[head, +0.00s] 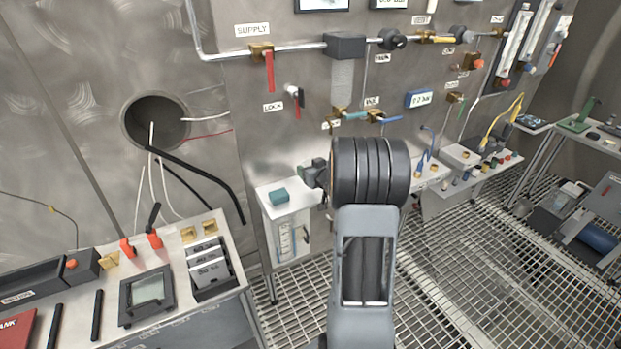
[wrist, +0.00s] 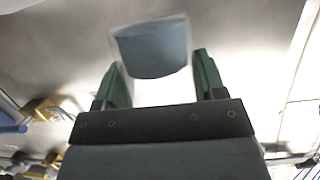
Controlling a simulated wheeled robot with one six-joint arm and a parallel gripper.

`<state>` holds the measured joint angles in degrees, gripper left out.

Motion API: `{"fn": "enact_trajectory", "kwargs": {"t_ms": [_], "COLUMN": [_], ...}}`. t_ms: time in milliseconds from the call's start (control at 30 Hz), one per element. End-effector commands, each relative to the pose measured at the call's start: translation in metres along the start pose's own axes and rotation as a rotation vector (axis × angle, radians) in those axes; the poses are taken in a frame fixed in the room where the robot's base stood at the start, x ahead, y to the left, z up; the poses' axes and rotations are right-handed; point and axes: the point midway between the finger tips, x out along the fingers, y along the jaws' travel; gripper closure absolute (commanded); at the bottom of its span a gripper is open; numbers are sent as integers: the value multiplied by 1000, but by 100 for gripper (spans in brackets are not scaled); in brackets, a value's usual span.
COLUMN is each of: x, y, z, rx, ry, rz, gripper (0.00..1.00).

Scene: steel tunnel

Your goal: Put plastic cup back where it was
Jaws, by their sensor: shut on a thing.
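In the wrist view, a translucent, pale plastic cup (wrist: 152,48) with a blue-grey area in it sits between the two green fingers of my gripper (wrist: 160,78). My gripper is shut on the cup, with one finger on each side. Blurred grey metal shows behind it. In the head view, my dark, thick arm hides most of my gripper, and I cannot make out the cup there. My arm's end is in front of the wall panel, near a small white-topped cabinet. The frames do not show where the cup stood before.
The white-topped cabinet (head: 263,208) bears a small teal block (head: 279,197). A control bench (head: 190,285) with levers and a screen stands at the left. Pipes and valves, including a red-handled one (head: 269,68), line the wall panel. Grating floor (head: 480,270) is open at the right.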

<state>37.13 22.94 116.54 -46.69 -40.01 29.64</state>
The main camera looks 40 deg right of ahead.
Motion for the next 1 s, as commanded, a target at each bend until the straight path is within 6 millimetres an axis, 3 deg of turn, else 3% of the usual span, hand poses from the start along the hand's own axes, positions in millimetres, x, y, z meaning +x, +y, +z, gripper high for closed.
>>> {"fn": "enact_trajectory", "kwargs": {"t_ms": [200, 433, 867, 900, 1000], "x": [9, 17, 19, 19, 18], "y": [1, 1, 1, 1, 1], "z": [6, 33, 40, 38, 38], "rx": [1, 2, 0, 0, 0], "ry": [0, -2, 0, 0, 0], "rz": [0, 0, 1, 1, 1], "gripper": [63, 63, 63, 33, 24]}}
